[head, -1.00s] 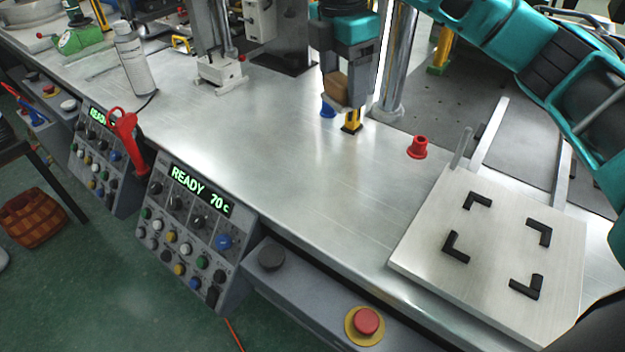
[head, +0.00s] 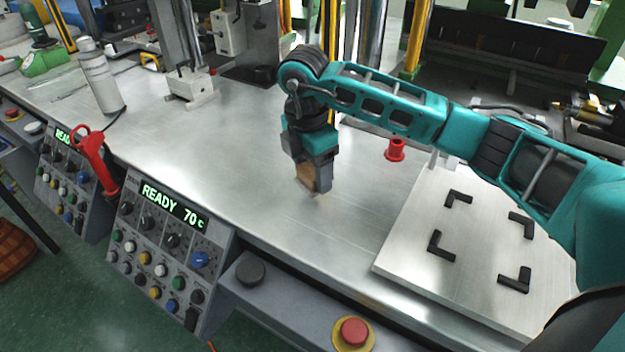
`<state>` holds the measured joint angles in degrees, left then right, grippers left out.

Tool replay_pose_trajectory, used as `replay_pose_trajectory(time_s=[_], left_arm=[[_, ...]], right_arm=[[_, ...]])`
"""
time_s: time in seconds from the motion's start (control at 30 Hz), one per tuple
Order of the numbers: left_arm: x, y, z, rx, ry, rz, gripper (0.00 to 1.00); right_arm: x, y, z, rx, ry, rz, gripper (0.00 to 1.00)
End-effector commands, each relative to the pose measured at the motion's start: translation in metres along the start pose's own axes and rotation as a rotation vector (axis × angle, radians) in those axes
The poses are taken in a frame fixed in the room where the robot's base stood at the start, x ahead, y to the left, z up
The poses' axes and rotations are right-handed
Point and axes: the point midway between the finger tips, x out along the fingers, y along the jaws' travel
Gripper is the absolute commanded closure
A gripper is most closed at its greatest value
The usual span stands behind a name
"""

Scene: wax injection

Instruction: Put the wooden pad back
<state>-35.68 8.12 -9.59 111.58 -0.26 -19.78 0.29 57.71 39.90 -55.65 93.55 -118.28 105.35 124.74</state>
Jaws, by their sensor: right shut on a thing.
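My right gripper (head: 316,176) points down over the bare metal table and is shut on the wooden pad (head: 306,177), a small brown block partly hidden by the gripper's fingers. The pad's lower edge is very close to the tabletop; I cannot tell whether it touches. My left gripper is not in view.
A plate with black corner brackets (head: 455,275) lies at right, and a red cup-shaped piece (head: 396,150) stands behind it. A white bottle (head: 101,80) stands at left. Control panels (head: 165,235) line the front edge. The metal tabletop (head: 235,145) left of the gripper is clear.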

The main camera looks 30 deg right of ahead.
Motion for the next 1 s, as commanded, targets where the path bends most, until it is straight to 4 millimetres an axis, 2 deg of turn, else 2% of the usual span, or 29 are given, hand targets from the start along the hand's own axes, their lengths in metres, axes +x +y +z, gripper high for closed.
replay_pose_trajectory(time_s=[0.03, 0.17, 0.53, 0.57, 0.8, 1.0], left_arm=[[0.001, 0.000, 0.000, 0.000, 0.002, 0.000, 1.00], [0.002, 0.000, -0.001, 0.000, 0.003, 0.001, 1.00], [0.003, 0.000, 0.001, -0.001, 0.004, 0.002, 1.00], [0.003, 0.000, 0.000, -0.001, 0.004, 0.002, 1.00], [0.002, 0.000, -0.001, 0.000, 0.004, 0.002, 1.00], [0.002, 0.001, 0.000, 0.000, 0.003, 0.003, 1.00]], right_arm=[[0.010, -0.001, -0.001, 0.000, -0.001, -0.004, 0.81], [0.027, -0.001, -0.002, 0.000, 0.000, -0.003, 0.81], [0.032, 0.000, -0.003, -0.001, 0.000, -0.001, 0.81], [0.032, 0.000, -0.003, -0.001, 0.000, -0.001, 0.36], [0.031, 0.000, -0.003, -0.001, 0.000, -0.001, 0.13], [0.031, 0.000, -0.003, 0.000, 0.000, -0.001, 0.11]])
